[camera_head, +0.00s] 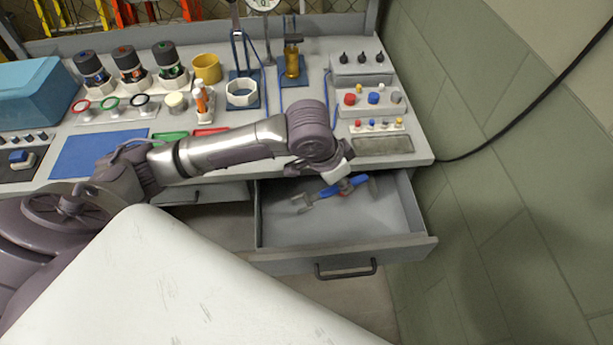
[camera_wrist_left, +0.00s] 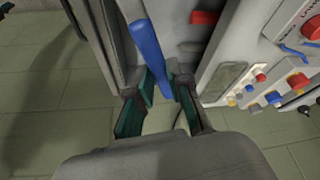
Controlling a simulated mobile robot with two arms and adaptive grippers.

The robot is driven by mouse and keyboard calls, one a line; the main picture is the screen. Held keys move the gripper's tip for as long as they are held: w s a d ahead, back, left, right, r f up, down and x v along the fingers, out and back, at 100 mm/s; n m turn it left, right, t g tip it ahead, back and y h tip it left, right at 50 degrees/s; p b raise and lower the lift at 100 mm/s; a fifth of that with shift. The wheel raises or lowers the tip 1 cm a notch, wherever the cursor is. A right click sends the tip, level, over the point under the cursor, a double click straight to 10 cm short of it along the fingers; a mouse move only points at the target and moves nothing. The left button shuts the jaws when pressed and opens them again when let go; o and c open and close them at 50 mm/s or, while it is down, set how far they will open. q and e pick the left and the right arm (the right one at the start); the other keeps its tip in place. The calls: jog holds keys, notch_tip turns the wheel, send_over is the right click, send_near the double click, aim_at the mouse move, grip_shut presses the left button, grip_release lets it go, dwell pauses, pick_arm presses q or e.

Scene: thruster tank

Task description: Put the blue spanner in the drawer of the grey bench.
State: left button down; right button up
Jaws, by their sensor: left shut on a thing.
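The blue spanner (camera_head: 329,191) shows in the head view at my left gripper (camera_head: 345,183), above the open drawer (camera_head: 340,262) of the grey bench (camera_head: 432,158). Its grey jaw end points left. In the left wrist view the blue handle (camera_wrist_left: 146,45) runs up from between the fingers of the left gripper (camera_wrist_left: 163,88), which is shut on it. The drawer looks otherwise mostly bare inside. I cannot tell how high the spanner is above the drawer floor. My right gripper is in neither view.
The bench top holds a yellow mug (camera_head: 207,69), a blue box (camera_head: 35,92), a blue mat (camera_head: 98,153) and several knobs. A second drawer (camera_head: 205,193) is left of the open one.

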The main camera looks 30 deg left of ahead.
pick_arm(q)
notch_tip(320, 180, down, 10)
jog(key=s+m+g+b, duration=0.1)
jog(key=m+b, duration=0.1)
jog(key=m, duration=0.1)
jog(key=h, duration=0.1)
send_over(340, 234)
jog(key=a, duration=0.1)
jog(key=shift+m, duration=0.4)
jog(key=f, duration=0.4)
jog(key=s+f, duration=0.1)
jog(key=f, duration=0.1)
jog(key=shift+a+f, duration=0.1)
jog(key=shift+f, duration=2.2)
jog(key=c, duration=1.1)
grip_release()
jog(key=shift+f, duration=0.1)
jog(key=shift+r, duration=0.25)
jog(key=v, duration=1.2)
